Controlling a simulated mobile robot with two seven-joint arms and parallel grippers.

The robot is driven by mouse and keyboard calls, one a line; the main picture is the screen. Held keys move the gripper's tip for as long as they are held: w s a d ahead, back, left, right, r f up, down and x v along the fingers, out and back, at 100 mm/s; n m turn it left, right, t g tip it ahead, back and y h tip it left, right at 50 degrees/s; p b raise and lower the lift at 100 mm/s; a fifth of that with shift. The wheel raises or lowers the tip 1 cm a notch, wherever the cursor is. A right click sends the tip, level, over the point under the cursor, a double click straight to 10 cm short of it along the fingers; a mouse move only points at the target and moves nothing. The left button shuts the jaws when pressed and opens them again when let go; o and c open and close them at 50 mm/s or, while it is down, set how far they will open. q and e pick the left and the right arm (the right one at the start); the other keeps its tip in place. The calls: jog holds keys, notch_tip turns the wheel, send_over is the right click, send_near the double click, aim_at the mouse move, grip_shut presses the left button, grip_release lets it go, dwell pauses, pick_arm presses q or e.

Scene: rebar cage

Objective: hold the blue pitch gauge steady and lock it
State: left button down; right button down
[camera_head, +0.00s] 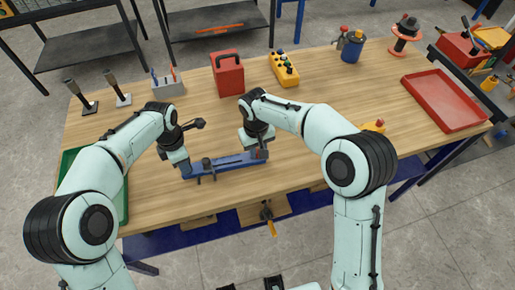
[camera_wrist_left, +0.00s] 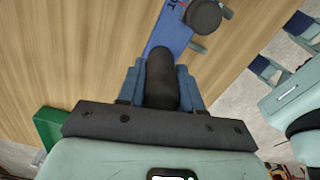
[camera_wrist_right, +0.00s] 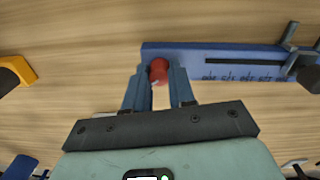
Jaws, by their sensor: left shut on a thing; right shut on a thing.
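The blue pitch gauge (camera_head: 228,162) lies lengthwise near the table's front edge, its scale and slot showing in the right wrist view (camera_wrist_right: 225,60). My left gripper (camera_head: 184,168) is at its left end. In the left wrist view its fingers (camera_wrist_left: 160,85) are shut around a thick black grip (camera_wrist_left: 162,78). A round black knob (camera_wrist_left: 203,17) stands farther along the gauge. My right gripper (camera_head: 258,150) is at the right end. In the right wrist view its fingers (camera_wrist_right: 158,82) are shut on a red knob (camera_wrist_right: 158,69). The gauge's underside is hidden.
A green tray (camera_head: 122,205) lies at the left, partly behind my left arm. A red case (camera_head: 227,75), a yellow button box (camera_head: 284,70) and a grey holder (camera_head: 167,88) stand behind. A red tray (camera_head: 443,100) lies at the right. The wood between gauge and case is clear.

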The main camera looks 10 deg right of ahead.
jog(key=n, duration=0.4)
jog(key=shift+n, duration=2.5)
jog(key=c, duration=0.9)
grip_release()
jog(key=shift+c, duration=0.2)
notch_tip(320, 180, up, 12)
jog(key=shift+s, duration=0.2)
jog(key=shift+a, duration=0.1)
